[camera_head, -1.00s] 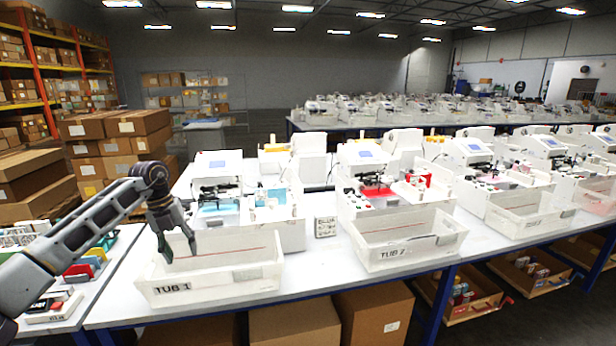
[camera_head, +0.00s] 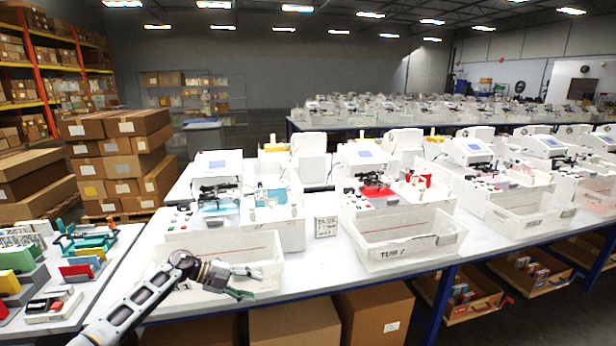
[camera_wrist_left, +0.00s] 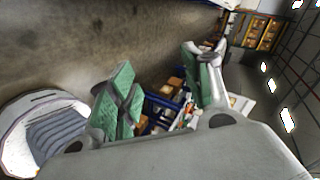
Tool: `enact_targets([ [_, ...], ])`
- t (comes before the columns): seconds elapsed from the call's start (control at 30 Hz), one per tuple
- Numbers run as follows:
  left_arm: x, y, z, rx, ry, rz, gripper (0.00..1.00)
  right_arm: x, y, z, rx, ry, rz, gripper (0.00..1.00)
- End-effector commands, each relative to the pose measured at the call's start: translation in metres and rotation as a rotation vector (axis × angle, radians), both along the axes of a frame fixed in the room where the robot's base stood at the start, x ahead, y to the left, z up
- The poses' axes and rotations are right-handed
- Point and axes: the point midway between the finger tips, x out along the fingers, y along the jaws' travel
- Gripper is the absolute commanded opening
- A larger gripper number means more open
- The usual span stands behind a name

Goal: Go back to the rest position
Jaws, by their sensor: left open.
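My left gripper (camera_head: 246,281) is in front of the near-left white tub (camera_head: 262,246) in the head view and hides much of its front. Its fingers point to the right. In the left wrist view its two green-padded fingers (camera_wrist_left: 165,95) stand apart with nothing between them. My right gripper is not in view.
A second white tub (camera_head: 405,255) stands to the right on the white table (camera_head: 322,262). White plotter machines (camera_head: 218,190) stand behind the tubs. A side table at the left holds coloured holders (camera_head: 80,272). Cardboard boxes (camera_head: 375,312) are under the table.

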Motion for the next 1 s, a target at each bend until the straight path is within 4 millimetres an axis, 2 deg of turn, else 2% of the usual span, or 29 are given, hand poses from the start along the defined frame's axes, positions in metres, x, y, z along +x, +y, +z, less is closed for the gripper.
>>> enact_targets([
  [0.03,-0.001,-0.006,-0.012,-0.041,0.011,0.029,0.49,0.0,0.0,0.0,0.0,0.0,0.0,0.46],
  [0.13,0.002,-0.011,-0.03,-0.12,0.024,0.102,0.49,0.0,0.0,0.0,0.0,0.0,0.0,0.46],
  [0.3,0.004,-0.016,-0.065,-0.236,0.056,0.239,0.49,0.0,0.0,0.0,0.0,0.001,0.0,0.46],
  [0.47,0.003,-0.012,-0.104,-0.325,0.096,0.388,0.49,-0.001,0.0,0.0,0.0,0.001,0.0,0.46],
  [0.6,-0.002,-0.003,-0.143,-0.383,0.144,0.53,0.49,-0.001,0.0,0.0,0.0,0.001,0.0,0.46],
  [0.83,-0.026,0.017,-0.22,-0.44,0.243,0.78,0.49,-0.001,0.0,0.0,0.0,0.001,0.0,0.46],
  [1.0,-0.057,0.037,-0.283,-0.447,0.331,0.971,0.49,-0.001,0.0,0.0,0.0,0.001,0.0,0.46],
])
